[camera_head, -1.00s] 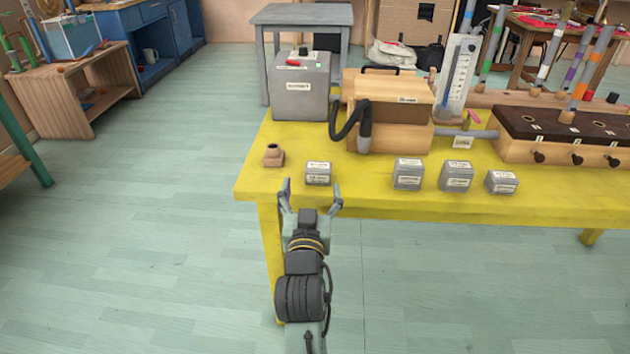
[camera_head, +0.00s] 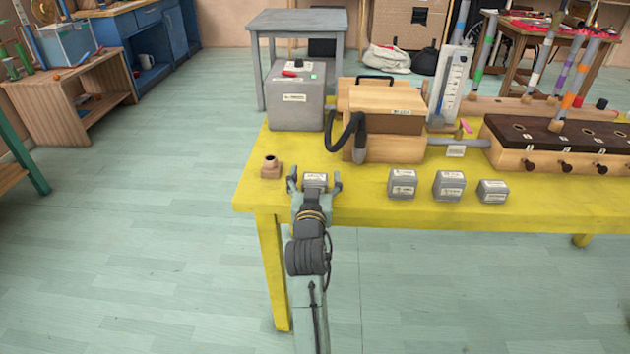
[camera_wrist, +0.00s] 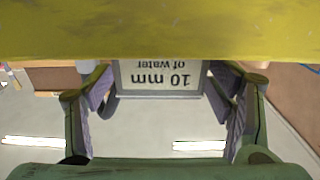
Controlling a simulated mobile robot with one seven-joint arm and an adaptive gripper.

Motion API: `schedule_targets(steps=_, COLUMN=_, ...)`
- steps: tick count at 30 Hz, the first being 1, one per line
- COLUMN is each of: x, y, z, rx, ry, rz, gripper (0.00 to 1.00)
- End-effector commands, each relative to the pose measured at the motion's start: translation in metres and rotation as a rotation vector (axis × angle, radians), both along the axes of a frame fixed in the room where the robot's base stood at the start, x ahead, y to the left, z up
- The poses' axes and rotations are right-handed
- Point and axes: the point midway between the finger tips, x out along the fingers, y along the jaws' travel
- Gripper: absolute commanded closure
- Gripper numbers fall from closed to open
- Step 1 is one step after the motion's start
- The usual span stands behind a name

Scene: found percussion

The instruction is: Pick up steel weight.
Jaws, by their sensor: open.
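Several grey steel weights with white labels stand in a row near the front edge of the yellow table (camera_head: 350,205). The leftmost steel weight (camera_head: 315,179) sits between the open fingers of my gripper (camera_head: 314,183). In the wrist view, this weight (camera_wrist: 160,78) shows an upside-down label reading "10 mm of water", between the two fingers of my gripper (camera_wrist: 162,100). I cannot tell whether the fingers touch it. Three other weights stand apart to the right: one (camera_head: 402,184), a second (camera_head: 449,186) and a smaller one (camera_head: 492,191).
A small brown fitting (camera_head: 271,167) stands just left of my gripper. A grey box with a red switch (camera_head: 296,100) and a wooden bellows box with a black hose (camera_head: 385,120) stand behind. A wooden pipe chest (camera_head: 550,148) is at right. The table front is otherwise clear.

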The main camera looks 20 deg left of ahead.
Motion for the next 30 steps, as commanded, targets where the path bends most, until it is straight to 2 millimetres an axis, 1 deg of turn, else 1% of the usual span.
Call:
schedule_targets(steps=6, x=0.0007, y=0.0003, z=-0.0005, rx=0.0, ry=0.0, rz=0.0, gripper=0.25)
schedule_targets(steps=30, x=0.0004, y=0.0003, z=-0.0005, rx=0.0, ry=0.0, rz=0.001, gripper=0.78)
